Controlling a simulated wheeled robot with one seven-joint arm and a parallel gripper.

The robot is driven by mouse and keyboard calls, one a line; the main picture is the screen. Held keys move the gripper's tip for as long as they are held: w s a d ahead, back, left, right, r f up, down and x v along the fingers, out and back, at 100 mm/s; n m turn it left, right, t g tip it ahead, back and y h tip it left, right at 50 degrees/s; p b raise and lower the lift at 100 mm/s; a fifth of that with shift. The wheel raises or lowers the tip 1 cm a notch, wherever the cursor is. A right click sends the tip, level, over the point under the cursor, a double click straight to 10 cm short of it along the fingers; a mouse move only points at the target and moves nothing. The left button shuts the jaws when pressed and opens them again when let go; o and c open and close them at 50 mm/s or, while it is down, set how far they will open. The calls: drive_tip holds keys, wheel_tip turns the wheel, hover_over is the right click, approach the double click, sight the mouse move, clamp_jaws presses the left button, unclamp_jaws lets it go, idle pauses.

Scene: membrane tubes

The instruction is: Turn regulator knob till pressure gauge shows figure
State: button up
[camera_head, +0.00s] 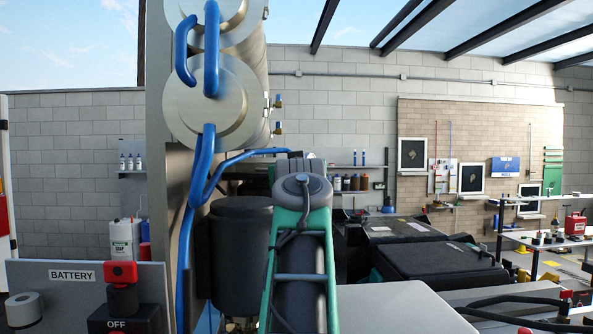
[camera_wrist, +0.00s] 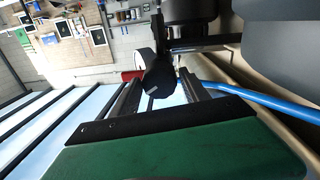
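In the wrist view my gripper (camera_wrist: 160,80) points away from the camera, its two dark fingers spread. A black knob (camera_wrist: 158,82) shows between and beyond the fingertips. Whether a finger touches it I cannot tell. A round white-faced part, probably the pressure gauge (camera_wrist: 146,61), shows edge-on just behind the knob; its needle and figures cannot be read. In the head view my green arm reaches away up the middle and hides my gripper, the knob and the gauge.
Large pale membrane tubes (camera_head: 215,103) with blue hoses (camera_head: 200,165) stand left of my arm. A dark cylinder (camera_head: 241,255) is close beside it. In the wrist view a blue hose (camera_wrist: 255,98) runs at the right, and a red part (camera_wrist: 131,76) sits left of the knob.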

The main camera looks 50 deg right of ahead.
drive_tip(key=c, duration=1)
drive_tip(key=shift+m, duration=0.8)
drive_tip(key=o, duration=1.4)
drive_tip(key=shift+c, duration=0.2)
drive_tip(key=b+v, duration=0.3)
drive_tip(key=v, duration=0.4)
drive_tip(key=shift+s+a, duration=0.3)
